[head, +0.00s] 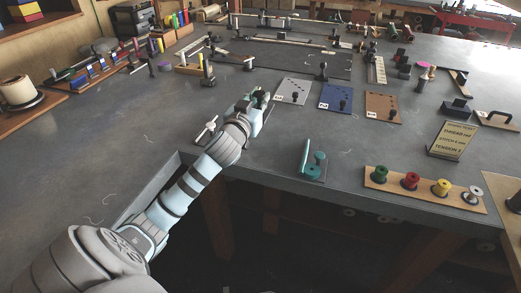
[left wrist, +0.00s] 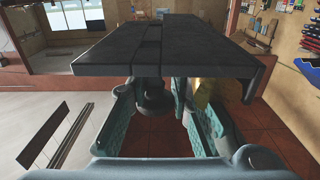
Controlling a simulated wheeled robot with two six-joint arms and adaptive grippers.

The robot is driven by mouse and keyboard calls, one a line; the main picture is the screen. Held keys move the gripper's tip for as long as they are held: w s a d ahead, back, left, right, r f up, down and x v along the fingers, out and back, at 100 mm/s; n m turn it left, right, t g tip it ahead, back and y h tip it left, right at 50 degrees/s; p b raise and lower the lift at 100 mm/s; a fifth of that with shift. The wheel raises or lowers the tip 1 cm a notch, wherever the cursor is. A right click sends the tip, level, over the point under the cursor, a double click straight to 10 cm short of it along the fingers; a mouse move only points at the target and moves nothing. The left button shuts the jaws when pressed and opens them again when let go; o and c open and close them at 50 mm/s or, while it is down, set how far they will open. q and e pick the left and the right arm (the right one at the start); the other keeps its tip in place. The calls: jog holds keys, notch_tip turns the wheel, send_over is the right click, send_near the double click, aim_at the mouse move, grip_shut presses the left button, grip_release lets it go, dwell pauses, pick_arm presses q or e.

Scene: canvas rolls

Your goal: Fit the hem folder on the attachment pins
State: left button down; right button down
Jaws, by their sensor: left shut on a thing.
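My left gripper (head: 256,101) reaches over the grey table, left of the grey plate. In the left wrist view its teal finger pads (left wrist: 160,120) are closed on a dark part with a wide flat black top (left wrist: 150,60). I take this part to be the hem folder; in the head view the gripper mostly hides it. The part appears held clear of other things, but its height above the table is unclear. I cannot pick out the attachment pins with certainty. My right gripper is not in view.
A grey plate (head: 297,88), a blue plate (head: 330,103) and a brown plate (head: 376,110), each with a black knob, lie right of the gripper. A teal stand (head: 307,159), spool rack (head: 395,191) and sign (head: 451,140) stand nearer the front. Table left of the arm is mostly clear.

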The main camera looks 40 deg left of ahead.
pick_arm(q)
notch_tip(320, 180, down, 17)
jog(key=b, duration=0.5)
jog(key=shift+r+b, duration=0.1)
jog(key=shift+b, duration=0.2)
jog(key=shift+r, duration=0.1)
jog(key=c, duration=1.8)
grip_release()
jog(key=o, duration=0.3)
jog(key=shift+o, duration=0.2)
